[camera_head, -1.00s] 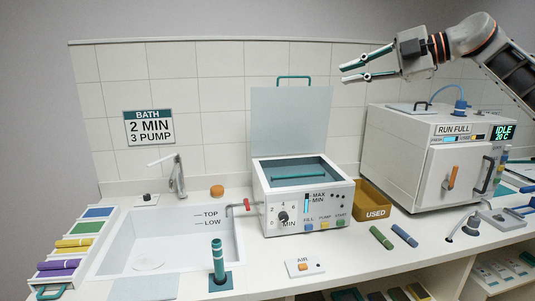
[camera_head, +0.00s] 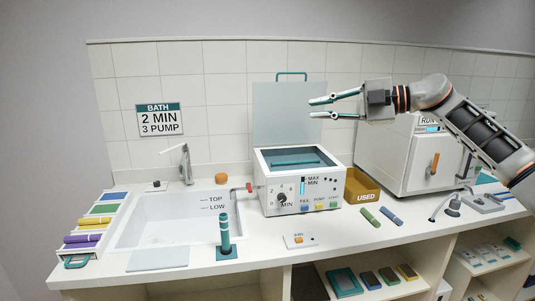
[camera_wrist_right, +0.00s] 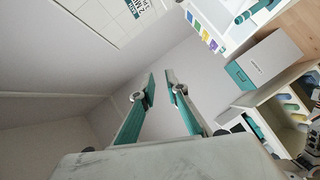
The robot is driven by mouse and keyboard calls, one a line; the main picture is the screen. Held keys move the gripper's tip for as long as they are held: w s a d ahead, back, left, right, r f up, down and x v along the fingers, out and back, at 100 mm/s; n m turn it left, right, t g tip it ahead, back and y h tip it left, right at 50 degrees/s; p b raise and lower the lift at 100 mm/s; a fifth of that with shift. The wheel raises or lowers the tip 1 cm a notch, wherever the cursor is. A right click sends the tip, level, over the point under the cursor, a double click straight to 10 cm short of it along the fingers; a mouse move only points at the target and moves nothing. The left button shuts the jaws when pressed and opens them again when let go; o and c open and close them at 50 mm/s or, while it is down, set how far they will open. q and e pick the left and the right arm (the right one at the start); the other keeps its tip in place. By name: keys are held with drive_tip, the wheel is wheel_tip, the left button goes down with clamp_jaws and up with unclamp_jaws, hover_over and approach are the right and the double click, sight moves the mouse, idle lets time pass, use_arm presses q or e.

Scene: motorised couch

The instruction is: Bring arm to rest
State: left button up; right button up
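My right gripper (camera_head: 311,108) is in the air in front of the open bath lid, above and to the right of the bath. Its two teal-tipped fingers point left with a gap between them, and nothing is between them. The right wrist view also shows the right gripper (camera_wrist_right: 160,80) with its fingers apart and empty. My right arm reaches in from the right edge and covers part of the white autoclave-like box (camera_head: 405,158). My left gripper is in neither view.
The white bath unit (camera_head: 299,205) stands mid-counter with its lid (camera_head: 290,115) raised. A sink (camera_head: 165,220) is to its left, with a colour-striped rack (camera_head: 95,235) beyond.

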drive_tip(key=s+a+f+m+t+y, duration=0.2)
drive_tip(key=s+a+f+m, duration=0.15)
drive_tip(key=f, duration=0.85)
drive_tip(key=s+a+f+m+t+y, duration=0.25)
drive_tip(key=a+f, duration=0.25)
drive_tip(key=f, duration=0.7)
drive_tip(key=s+d+f+m+t+h, duration=0.35)
drive_tip(key=f+m+h, duration=0.2)
drive_tip(key=f, duration=0.55)
drive_tip(key=s+d+f+m+t+h, duration=0.35)
drive_tip(key=s+f+m, duration=0.2)
drive_tip(key=f, duration=0.45)
drive_tip(key=s+d+f+m+g+h, duration=0.2)
drive_tip(key=s+d+f, duration=0.1)
drive_tip(key=s+f, duration=0.4)
drive_tip(key=s+d+f+m+g+h, duration=0.2)
drive_tip(key=s+d+f+g+h, duration=0.1)
drive_tip(key=s+f, duration=0.5)
drive_tip(key=s+d+f+m+g+h, duration=0.2)
drive_tip(key=s+f, duration=0.6)
drive_tip(key=s, duration=0.4)
drive_tip(key=shift+d+f+h, duration=0.25)
drive_tip(key=shift+d+h, duration=0.3)
drive_tip(key=shift+d, duration=0.7)
